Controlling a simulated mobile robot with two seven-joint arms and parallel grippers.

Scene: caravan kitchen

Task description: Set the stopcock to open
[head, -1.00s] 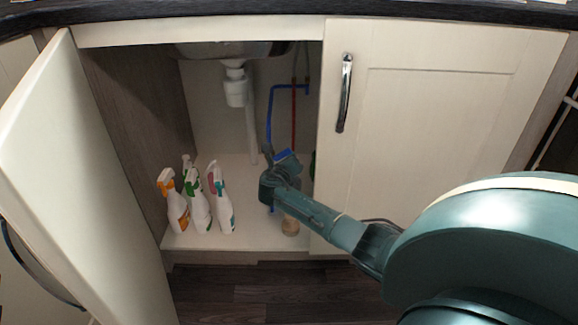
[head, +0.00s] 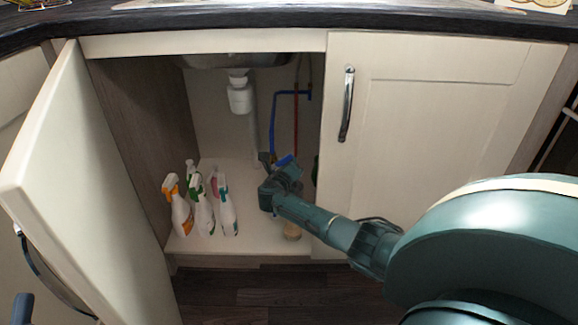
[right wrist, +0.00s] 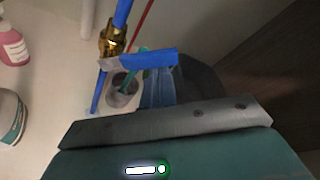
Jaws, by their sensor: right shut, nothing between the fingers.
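The stopcock has a brass body (right wrist: 112,40) on a blue pipe, seen in the right wrist view. Its blue lever (right wrist: 140,60) lies crosswise to the pipe. In the head view the blue lever (head: 285,160) shows just above my right gripper (head: 272,172), inside the open cupboard. The right gripper is shut with nothing between its fingers. It is close beside the lever; I cannot tell if they touch. The gripper hides the brass body in the head view. My left gripper is not clearly seen.
Several spray bottles (head: 202,208) stand on the cupboard floor to the left. A white drain pipe (head: 239,95) hangs below the sink. The left door (head: 80,180) is open; the right door (head: 425,140) is shut.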

